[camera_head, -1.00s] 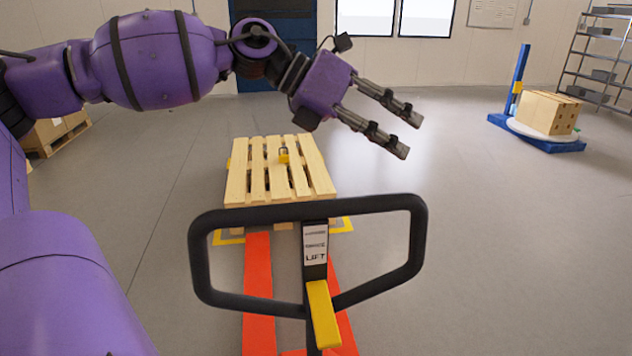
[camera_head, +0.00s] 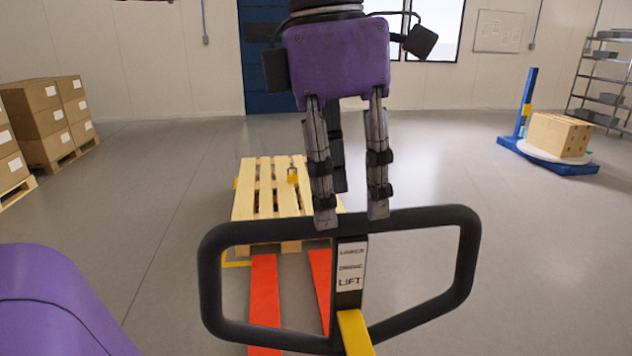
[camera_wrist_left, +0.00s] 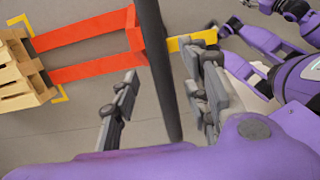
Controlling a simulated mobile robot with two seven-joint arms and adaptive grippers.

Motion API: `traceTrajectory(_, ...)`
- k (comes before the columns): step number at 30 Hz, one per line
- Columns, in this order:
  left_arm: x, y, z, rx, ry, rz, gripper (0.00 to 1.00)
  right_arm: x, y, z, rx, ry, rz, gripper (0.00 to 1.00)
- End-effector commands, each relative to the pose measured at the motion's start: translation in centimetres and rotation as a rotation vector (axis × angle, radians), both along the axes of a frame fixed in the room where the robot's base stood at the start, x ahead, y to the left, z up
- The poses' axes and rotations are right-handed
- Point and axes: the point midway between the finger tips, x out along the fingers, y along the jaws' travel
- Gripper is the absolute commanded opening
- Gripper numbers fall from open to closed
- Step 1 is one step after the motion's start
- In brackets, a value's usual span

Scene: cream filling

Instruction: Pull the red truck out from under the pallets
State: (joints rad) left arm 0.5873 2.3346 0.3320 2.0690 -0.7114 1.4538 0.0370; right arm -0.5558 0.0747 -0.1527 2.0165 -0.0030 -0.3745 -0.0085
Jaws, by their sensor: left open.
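The red truck's two forks (camera_head: 264,300) run under the wooden pallets (camera_head: 272,205). Its black loop handle (camera_head: 468,255) stands upright in front of me, with a LIFT label and a yellow lever (camera_head: 355,335). My left gripper (camera_head: 351,214) is open, pointing down, with its fingertips at the middle of the handle's top bar. In the left wrist view, the bar (camera_wrist_left: 157,60) passes between the spread fingers (camera_wrist_left: 160,90), and the red forks (camera_wrist_left: 85,30) reach to the pallets (camera_wrist_left: 15,65) at left. I cannot tell whether the fingers touch the bar. My right gripper is not discernible.
A yellow padlock-like item (camera_head: 292,178) is on the pallets. Stacked boxes (camera_head: 45,120) stand at the left, and a blue wrapping machine with a box (camera_head: 558,135) at the right. Open grey floor (camera_head: 520,230) lies around the truck.

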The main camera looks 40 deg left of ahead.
Motion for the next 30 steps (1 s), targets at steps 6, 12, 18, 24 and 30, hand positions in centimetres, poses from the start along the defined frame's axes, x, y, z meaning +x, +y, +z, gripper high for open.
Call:
traceTrajectory(6, 0.1, -0.1, -2.0, 0.0, 0.004, 0.0, 0.42, 0.0, 0.0, 0.0, -0.001, -0.001, 0.001, 0.43)
traceTrajectory(12, 0.4, -0.4, -5.1, 0.0, 0.005, 0.0, 0.42, 0.0, 0.0, 0.0, -0.001, 0.0, 0.001, 0.43)
traceTrajectory(18, 0.7, -0.5, -7.2, 0.0, 0.004, 0.0, 0.42, 0.0, 0.0, -0.1, -0.001, 0.002, 0.001, 0.43)
traceTrajectory(24, 0.8, -0.6, -7.8, -0.001, 0.001, 0.0, 0.42, -0.1, 0.0, -0.1, -0.001, 0.002, 0.001, 0.43)
traceTrajectory(30, 0.8, -0.6, -7.8, -0.001, 0.001, 0.0, 0.38, 0.0, 0.0, -0.1, -0.001, 0.002, 0.001, 0.43)
